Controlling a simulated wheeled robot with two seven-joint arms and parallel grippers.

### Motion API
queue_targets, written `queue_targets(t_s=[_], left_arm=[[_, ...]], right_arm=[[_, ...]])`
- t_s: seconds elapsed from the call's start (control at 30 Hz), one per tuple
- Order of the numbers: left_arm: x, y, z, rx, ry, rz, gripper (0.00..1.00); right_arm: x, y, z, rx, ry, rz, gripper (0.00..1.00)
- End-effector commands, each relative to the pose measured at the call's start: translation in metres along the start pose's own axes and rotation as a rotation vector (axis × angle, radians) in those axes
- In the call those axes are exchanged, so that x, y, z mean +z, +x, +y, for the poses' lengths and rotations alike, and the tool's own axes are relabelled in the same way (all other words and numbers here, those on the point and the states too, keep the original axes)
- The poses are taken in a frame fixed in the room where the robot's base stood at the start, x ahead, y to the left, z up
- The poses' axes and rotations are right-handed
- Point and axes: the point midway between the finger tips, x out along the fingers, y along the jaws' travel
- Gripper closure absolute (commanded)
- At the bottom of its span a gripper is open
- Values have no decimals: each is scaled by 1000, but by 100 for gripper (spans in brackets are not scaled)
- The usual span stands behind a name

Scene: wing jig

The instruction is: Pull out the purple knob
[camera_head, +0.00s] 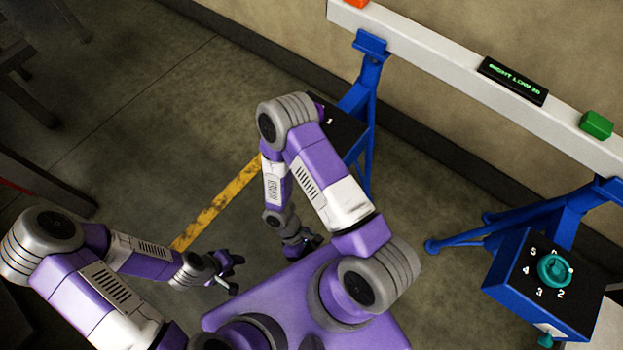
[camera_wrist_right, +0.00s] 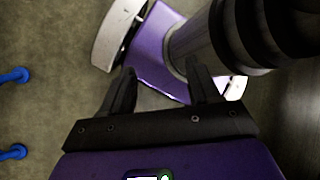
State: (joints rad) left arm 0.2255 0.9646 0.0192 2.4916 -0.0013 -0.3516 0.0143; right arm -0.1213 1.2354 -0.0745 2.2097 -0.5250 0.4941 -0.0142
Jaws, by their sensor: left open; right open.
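A black-topped box (camera_head: 343,135) with a white "1" stands at the blue stand's foot in the head view. My left gripper (camera_head: 230,272) is open and empty, over the floor at the lower left of the picture, apart from the box.
A teal knob (camera_head: 554,269) sits on a numbered blue box (camera_head: 520,305) at the right. A white beam (camera_head: 440,62) on blue stands carries a display (camera_head: 513,81) and a green block (camera_head: 596,125). A yellow floor stripe (camera_head: 222,205) lies left; floor around it is clear.

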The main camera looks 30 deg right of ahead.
Motion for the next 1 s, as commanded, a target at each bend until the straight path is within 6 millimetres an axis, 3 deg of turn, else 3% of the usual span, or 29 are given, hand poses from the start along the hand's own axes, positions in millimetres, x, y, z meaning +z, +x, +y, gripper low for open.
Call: queue_targets(t_s=[0.07,0.17,0.3,0.43,0.5,0.63,0.77,1.0], left_arm=[[0,5,-2,0,1,1,57],[-1,10,-3,1,1,1,57],[-1,15,-5,1,1,1,57],[-2,18,-6,1,1,2,57],[-2,20,-7,1,1,2,57],[-2,21,-7,1,1,2,57],[-2,22,-8,1,1,2,57],[-2,27,-10,1,1,2,57]], right_arm=[[17,6,22,145,-158,-222,39],[31,-9,60,363,-315,-494,39],[23,-58,105,707,-450,-832,39],[-1,-108,121,992,-494,-1052,39],[-12,-128,122,1107,-498,-1128,39],[-26,-151,120,1235,-492,-1204,39],[-25,-158,127,1266,-487,-1223,39],[-8,-163,161,1260,-486,-1221,39]])
